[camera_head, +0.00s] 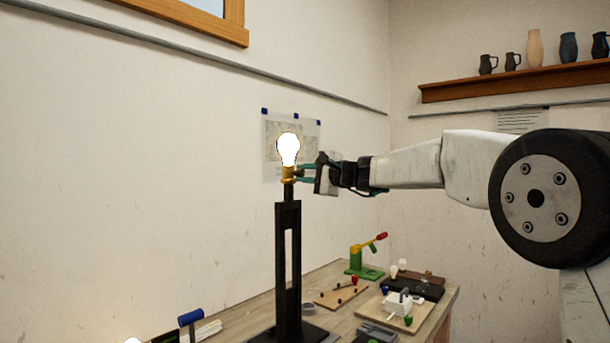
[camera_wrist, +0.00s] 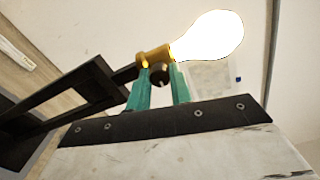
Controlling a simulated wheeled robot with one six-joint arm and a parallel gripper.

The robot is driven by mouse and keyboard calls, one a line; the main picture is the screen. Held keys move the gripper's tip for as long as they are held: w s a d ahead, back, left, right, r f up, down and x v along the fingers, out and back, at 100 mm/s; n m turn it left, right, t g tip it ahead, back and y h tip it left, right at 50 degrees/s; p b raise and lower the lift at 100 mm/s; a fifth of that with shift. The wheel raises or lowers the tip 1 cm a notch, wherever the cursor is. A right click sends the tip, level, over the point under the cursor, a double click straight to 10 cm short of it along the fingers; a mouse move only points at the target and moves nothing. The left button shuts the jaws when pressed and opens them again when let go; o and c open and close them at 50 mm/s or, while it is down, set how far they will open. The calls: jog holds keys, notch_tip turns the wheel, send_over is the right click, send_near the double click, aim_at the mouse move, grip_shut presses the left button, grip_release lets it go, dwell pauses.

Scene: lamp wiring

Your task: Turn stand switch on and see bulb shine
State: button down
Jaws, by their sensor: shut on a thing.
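The bulb (camera_head: 288,149) shines bright white, upright in a brass socket (camera_head: 289,173) on top of the black lamp stand (camera_head: 281,262). In the wrist view the glowing bulb (camera_wrist: 208,37) is at the top right, with the brass socket (camera_wrist: 153,56) at its base. My gripper (camera_head: 302,173) reaches in from the right at socket height. In the wrist view my gripper's teal fingers (camera_wrist: 158,84) are shut on the small dark round switch knob (camera_wrist: 160,74) beside the socket. The fingers partly hide the knob.
The wooden workbench (camera_head: 331,277) below holds a green lever device (camera_head: 364,262), a wooden board with small parts (camera_head: 341,292) and a white block (camera_head: 396,302). A paper sheet (camera_head: 272,131) hangs on the wall behind the bulb.

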jog(key=shift+f, duration=0.1)
jog(key=c, duration=1.3)
grip_release()
jog(key=shift+o, duration=0.2)
jog(key=v, duration=0.8)
